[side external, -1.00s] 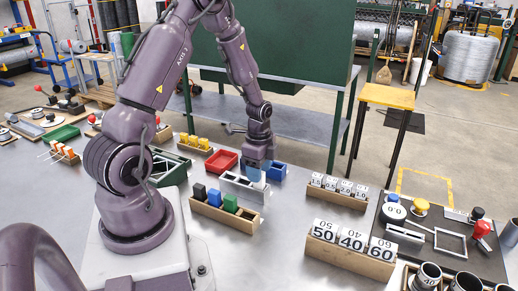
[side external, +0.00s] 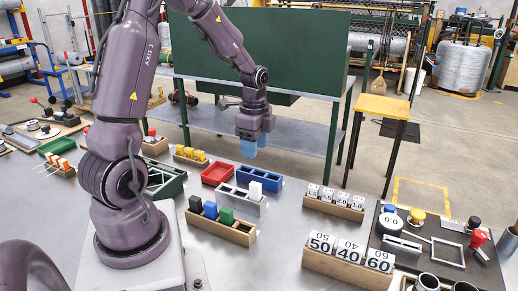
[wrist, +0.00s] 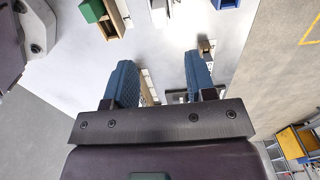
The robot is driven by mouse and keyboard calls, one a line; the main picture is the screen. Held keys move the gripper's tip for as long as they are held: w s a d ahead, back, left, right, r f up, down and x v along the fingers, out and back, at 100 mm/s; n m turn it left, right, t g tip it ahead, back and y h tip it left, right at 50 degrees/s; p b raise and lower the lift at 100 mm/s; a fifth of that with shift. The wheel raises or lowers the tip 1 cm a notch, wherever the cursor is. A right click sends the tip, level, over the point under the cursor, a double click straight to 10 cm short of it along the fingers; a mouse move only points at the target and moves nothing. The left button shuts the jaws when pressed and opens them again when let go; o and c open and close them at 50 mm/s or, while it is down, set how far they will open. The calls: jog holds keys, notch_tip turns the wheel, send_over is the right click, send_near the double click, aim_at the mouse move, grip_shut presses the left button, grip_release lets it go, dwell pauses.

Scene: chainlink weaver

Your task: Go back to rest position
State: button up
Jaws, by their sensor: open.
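My gripper (side external: 250,146) is open and empty in the side external view, raised above the back part of the bench. Its blue fingers (wrist: 160,85) stand apart in the wrist view with nothing between them. Below and in front of it, a white block (side external: 255,190) stands upright in a grey slotted holder (side external: 240,202). The gripper is clear of that block.
A wooden tray (side external: 240,234) holds black, blue and green blocks. A red bin (side external: 217,173) and a blue bin (side external: 262,179) sit behind it. Numbered block trays (side external: 345,265) stand to the right. A green panel (side external: 265,50) rises behind the bench.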

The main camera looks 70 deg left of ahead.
jog(key=s+d+r+n+t, duration=0.2)
jog(key=s+d+r+n, duration=0.2)
jog(key=d+r, duration=0.4)
jog(key=s+d+r+n+t, duration=0.3)
jog(key=s+d+r+n, duration=0.2)
jog(key=d+r, duration=0.3)
jog(key=d, duration=0.4)
jog(key=shift+t, duration=0.3)
